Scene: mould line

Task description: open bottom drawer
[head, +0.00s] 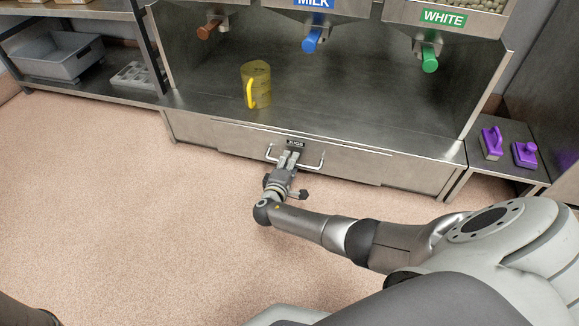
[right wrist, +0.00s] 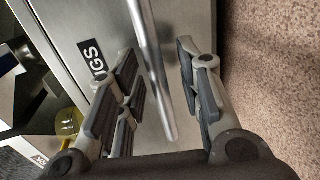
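The bottom drawer (head: 350,163) is a steel front under the dispenser counter and looks shut, flush with the cabinet. It has a JUGS label (head: 296,142) and a bar handle (head: 313,167). My right gripper (head: 289,157) is at the middle of the handle, hiding part of it. In the right wrist view, the handle bar (right wrist: 152,70) runs between the spread fingers of the right gripper (right wrist: 160,90), with gaps on both sides. The gripper is open. My left gripper is out of view.
A yellow jug (head: 257,82) stands on the counter above the drawer, below brown, blue and green dispenser taps. Purple tools (head: 491,143) lie on a side shelf at right. A grey bin (head: 58,60) sits on the left rack. The floor before the drawer is clear except for my arm.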

